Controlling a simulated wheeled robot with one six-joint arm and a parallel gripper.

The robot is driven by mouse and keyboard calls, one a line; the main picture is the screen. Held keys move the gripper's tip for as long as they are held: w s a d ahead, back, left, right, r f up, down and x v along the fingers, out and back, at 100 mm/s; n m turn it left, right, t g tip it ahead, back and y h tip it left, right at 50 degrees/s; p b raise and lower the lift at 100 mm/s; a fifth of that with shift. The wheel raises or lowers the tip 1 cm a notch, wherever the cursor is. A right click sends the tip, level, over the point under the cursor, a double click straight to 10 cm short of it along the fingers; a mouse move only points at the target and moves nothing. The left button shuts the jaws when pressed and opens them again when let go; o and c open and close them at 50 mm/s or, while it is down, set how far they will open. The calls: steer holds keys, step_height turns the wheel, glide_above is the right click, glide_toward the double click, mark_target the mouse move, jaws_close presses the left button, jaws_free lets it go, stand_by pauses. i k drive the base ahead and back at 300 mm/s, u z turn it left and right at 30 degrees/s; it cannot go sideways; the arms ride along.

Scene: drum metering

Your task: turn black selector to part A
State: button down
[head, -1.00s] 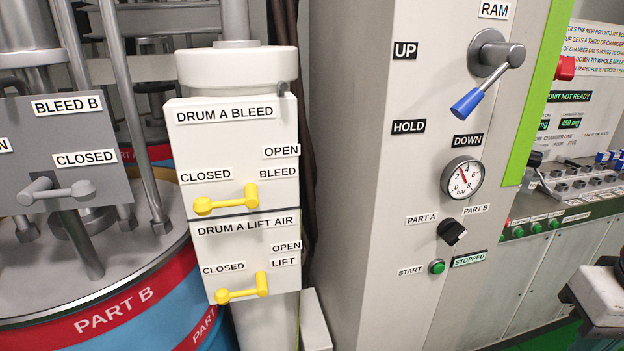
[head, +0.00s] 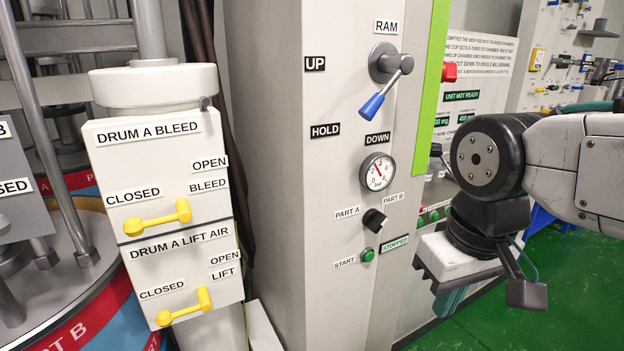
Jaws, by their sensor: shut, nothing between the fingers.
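The black selector (head: 374,220) is a small knob on the grey cabinet front, between the PART A label (head: 347,212) on its left and the PART B label (head: 393,198) on its upper right. The knob is small and I cannot tell for sure which label it points to. My gripper (head: 526,293) hangs at the right of the picture, clear of the cabinet face and to the right of the selector. It is shut and empty, touching nothing I can see.
A green start button (head: 367,255) sits just below the selector. A pressure gauge (head: 377,171) and the blue-handled RAM lever (head: 380,95) are above it. Yellow drum A valve handles (head: 160,217) are on the left. Green floor (head: 580,290) is open at the right.

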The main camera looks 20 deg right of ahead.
mark_target(373, 220)
steer(key=z, duration=1.65)
steer(key=k, duration=1.2)
steer(key=u, duration=1.4)
steer(key=i, duration=0.5)
